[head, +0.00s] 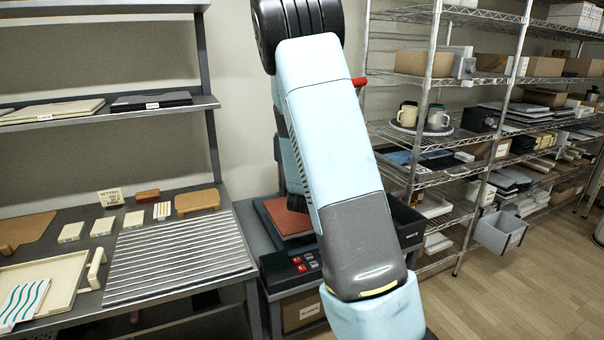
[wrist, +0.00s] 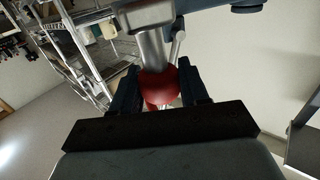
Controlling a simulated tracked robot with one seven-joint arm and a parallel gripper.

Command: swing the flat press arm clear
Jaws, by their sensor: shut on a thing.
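In the wrist view my gripper (wrist: 158,80) is shut on a rounded red grip (wrist: 158,90), with a dark finger on each side of it. A grey metal shaft (wrist: 153,48) runs up from the grip. In the head view a short red handle end (head: 359,81) sticks out to the right from behind my arm. The press base (head: 300,268) stands on a low stand behind my arm, with a brownish-red pad (head: 288,217) and red buttons on its front. My arm hides much of the press and my fingers in the head view, so the flat press arm's angle cannot be told.
A black bin (head: 407,222) sits right of the press. A workbench with a ribbed metal mat (head: 178,258) is at left. A wire rack (head: 440,150) at right holds mugs on a round tray (head: 405,128), boxes and trays. Open floor lies at front right.

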